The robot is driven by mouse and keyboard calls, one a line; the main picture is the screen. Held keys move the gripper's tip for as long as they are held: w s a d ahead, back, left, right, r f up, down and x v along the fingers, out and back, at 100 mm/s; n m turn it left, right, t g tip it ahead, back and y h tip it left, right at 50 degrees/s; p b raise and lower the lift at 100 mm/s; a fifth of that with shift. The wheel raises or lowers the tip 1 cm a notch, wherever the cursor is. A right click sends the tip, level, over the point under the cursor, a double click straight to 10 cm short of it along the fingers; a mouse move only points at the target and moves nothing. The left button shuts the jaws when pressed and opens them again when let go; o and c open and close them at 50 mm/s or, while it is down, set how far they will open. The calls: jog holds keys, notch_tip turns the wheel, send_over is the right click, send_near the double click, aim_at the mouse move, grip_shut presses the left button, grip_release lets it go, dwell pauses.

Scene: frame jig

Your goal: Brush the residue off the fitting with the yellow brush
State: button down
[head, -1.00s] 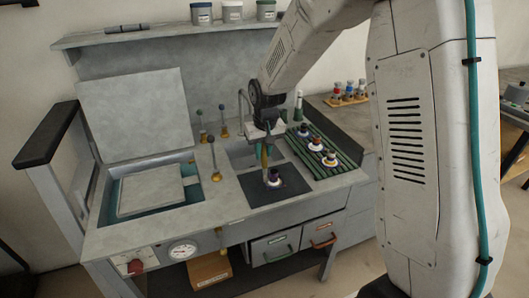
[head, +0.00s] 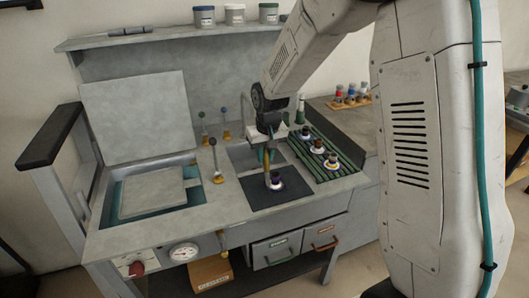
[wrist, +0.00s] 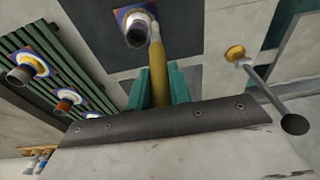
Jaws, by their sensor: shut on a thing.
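My gripper (wrist: 158,88) is shut on the yellow brush (wrist: 158,68), with its teal fingers on both sides of the handle. The brush points down to the fitting (wrist: 138,30), its pale tip beside or touching the fitting's near side; exact contact is unclear. The fitting has a dark-topped collar on a pale flange and stands on a dark mat (head: 294,189). In the head view my gripper (head: 266,154) is just above the fitting (head: 275,181), with the brush (head: 267,165) between them. Residue is too small to tell clearly.
Several similar fittings, one of them here (head: 331,160), stand on the green ribbed rack (head: 322,170) to the right. Knobbed levers (head: 215,160) and an open-lidded basin (head: 190,203) are to the left. A small rack of bottles (head: 350,98) stands at the back right.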

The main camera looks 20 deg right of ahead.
jog(key=shift+s, duration=1.45)
jog(key=shift+w, duration=1.35)
jog(key=shift+s, duration=0.1)
jog(key=shift+s, duration=1.25)
jog(key=shift+r, duration=0.1)
notch_tip(320, 180, up, 7)
